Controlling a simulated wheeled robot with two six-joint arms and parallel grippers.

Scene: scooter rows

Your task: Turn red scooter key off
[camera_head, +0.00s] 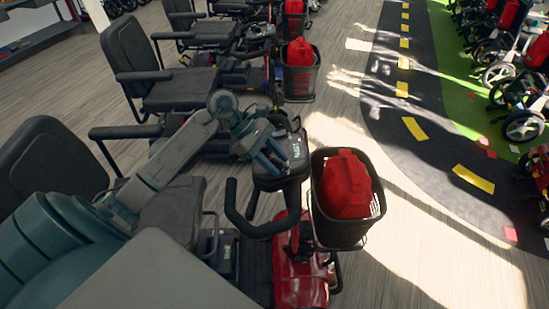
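The red scooter (300,270) stands just in front of me, its red front body low in the picture and a black basket on its front. Its dark control console (293,172) carries the looped black handlebar. My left arm reaches in from the left, and my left gripper (274,158) is over the console, its fingers pointing down and right onto it. The fingers look close together, but I cannot tell whether they are shut or touching anything. The key cannot be made out; it may be hidden by the gripper. My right gripper is not in view.
The scooter's basket (325,215) holds a red container (346,185), right of the console. Black seats (135,60) and more scooters stand in a row behind. A dark road mat (420,130) with yellow dashes lies right, with more vehicles beyond. Wooden floor lies free between.

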